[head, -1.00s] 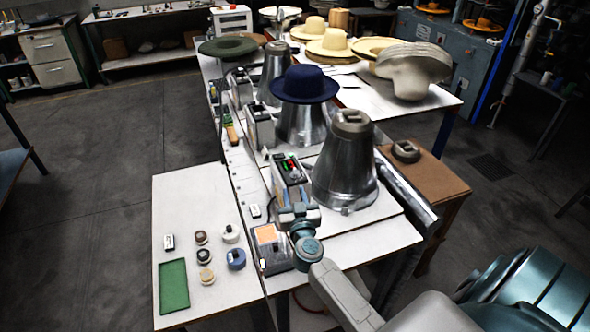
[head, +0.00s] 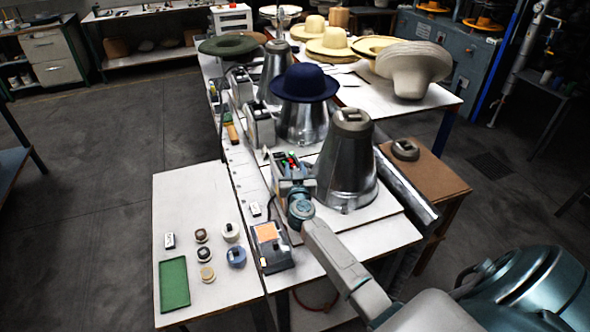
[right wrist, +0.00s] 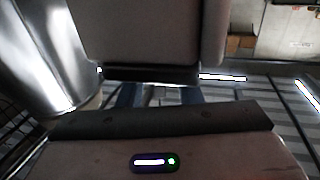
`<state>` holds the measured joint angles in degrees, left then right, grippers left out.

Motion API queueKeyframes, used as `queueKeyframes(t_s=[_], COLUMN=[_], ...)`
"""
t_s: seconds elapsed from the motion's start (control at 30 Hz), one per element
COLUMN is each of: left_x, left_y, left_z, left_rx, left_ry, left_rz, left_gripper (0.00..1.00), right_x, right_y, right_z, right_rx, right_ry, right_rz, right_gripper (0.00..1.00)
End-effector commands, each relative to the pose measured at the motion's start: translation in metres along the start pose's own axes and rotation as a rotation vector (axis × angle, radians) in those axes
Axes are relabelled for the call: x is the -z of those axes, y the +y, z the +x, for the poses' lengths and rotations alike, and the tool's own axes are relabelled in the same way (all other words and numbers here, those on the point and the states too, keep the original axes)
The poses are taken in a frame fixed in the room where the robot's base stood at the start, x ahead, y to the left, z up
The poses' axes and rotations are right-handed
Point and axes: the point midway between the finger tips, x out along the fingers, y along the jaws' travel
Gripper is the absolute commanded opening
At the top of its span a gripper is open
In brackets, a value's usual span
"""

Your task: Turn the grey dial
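My right gripper (head: 290,168) is at the control box (head: 281,158) beside the front metal cone. The box shows small red and green lights. The gripper covers much of the box's face, and I cannot make out the grey dial there. In the right wrist view two bluish finger parts show apart, partly hidden behind my gripper's dark housing. Whether they touch or hold anything cannot be seen. My left gripper is not in view.
The large metal cone (head: 346,165) stands close right of my gripper. A box with an orange panel (head: 268,234) lies in front. Several small knobs and a green tray (head: 174,283) are on the white side table. A blue hat (head: 305,84) sits on a cone behind.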

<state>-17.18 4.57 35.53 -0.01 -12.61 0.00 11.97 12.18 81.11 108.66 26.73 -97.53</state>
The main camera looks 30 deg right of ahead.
Motion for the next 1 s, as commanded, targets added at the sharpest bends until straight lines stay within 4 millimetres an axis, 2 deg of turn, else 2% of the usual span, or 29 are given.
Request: queueKeyframes(t_s=[0.23,0.4,0.67,1.0], left_x=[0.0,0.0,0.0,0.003], left_y=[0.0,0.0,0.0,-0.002], left_z=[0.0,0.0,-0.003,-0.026], left_rx=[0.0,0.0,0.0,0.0], left_ry=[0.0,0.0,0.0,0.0], left_rz=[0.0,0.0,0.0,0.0], left_gripper=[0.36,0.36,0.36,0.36], right_x=[0.0,0.0,0.001,0.005], right_y=[0.0,0.0,-0.001,-0.001], right_z=[0.001,0.0,0.0,0.0], right_rx=[0.0,0.0,-0.013,-0.18], right_ry=[0.001,0.001,0.0,-0.001], right_rz=[0.0,0.0,0.001,0.002], right_gripper=[0.3,0.0,0.0,0.0])
